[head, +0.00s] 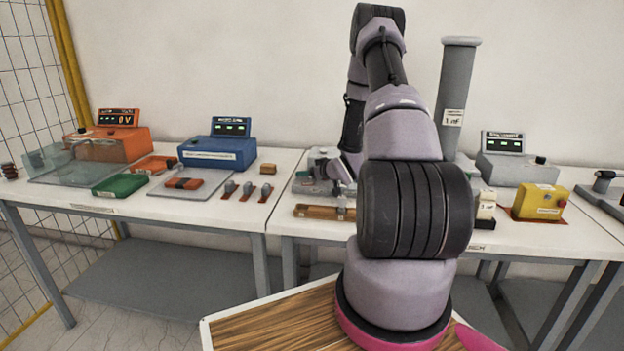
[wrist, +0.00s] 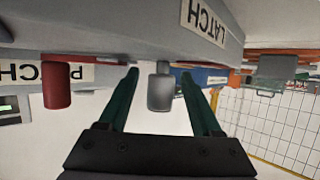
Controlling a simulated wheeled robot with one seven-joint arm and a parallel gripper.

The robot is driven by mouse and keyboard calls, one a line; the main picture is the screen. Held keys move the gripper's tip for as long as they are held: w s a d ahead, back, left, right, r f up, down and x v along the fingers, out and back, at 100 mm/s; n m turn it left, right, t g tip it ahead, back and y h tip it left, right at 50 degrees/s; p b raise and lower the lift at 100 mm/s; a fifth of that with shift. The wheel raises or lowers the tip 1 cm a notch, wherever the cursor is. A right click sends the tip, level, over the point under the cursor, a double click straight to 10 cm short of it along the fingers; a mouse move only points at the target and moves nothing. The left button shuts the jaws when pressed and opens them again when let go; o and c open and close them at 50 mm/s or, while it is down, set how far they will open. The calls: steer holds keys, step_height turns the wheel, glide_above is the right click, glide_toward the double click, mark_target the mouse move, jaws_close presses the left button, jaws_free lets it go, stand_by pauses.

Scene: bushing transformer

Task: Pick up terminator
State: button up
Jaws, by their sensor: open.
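No thing in view is labelled as the terminator, and I cannot tell for certain which part it is. My gripper (wrist: 160,75) is open in the wrist view, with one dark green finger on each side of a short grey cylinder (wrist: 160,92). Clear gaps show between the cylinder and both fingers, but its depth between them is hard to tell. A red cylinder (wrist: 57,86) stands to the left, outside the fingers. In the head view my arm hides most of the gripper, near a grey device (head: 314,184) on the middle table.
The wrist view is upside down; a grey body with a LATCH label (wrist: 205,20) fills its top. In the head view, a wooden tray (head: 318,212) lies at the middle table's front, a tall grey column (head: 456,90) behind, and a yellow box (head: 540,201) at right.

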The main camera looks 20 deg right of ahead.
steer(key=shift+w, duration=0.2)
jaws_close()
